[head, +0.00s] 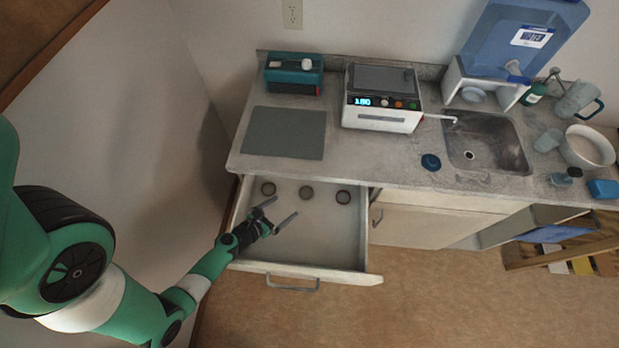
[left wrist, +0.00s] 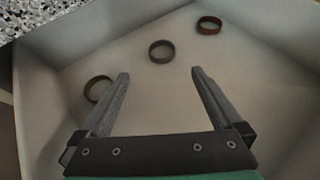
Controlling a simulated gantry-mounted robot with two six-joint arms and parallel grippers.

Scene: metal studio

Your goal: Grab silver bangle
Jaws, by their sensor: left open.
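Three rings lie apart on the floor of the open drawer (head: 335,240). The middle ring (left wrist: 161,51) looks the greyest in the left wrist view and seems to be the silver bangle; it also shows in the head view (head: 306,192). A brownish ring (left wrist: 98,88) lies by my left fingertip, partly hidden by that finger. A reddish-brown ring (left wrist: 209,25) lies farthest off. My left gripper (head: 286,206) is open and empty over the drawer. In the left wrist view its fingertips (left wrist: 160,73) stand short of the middle ring. My right gripper is not in view.
The drawer walls surround the rings, and the countertop (head: 350,165) overhangs at the back. A grey mat (head: 285,133), a teal box (head: 293,75) and a white machine (head: 380,115) stand on it. The drawer's front half is clear.

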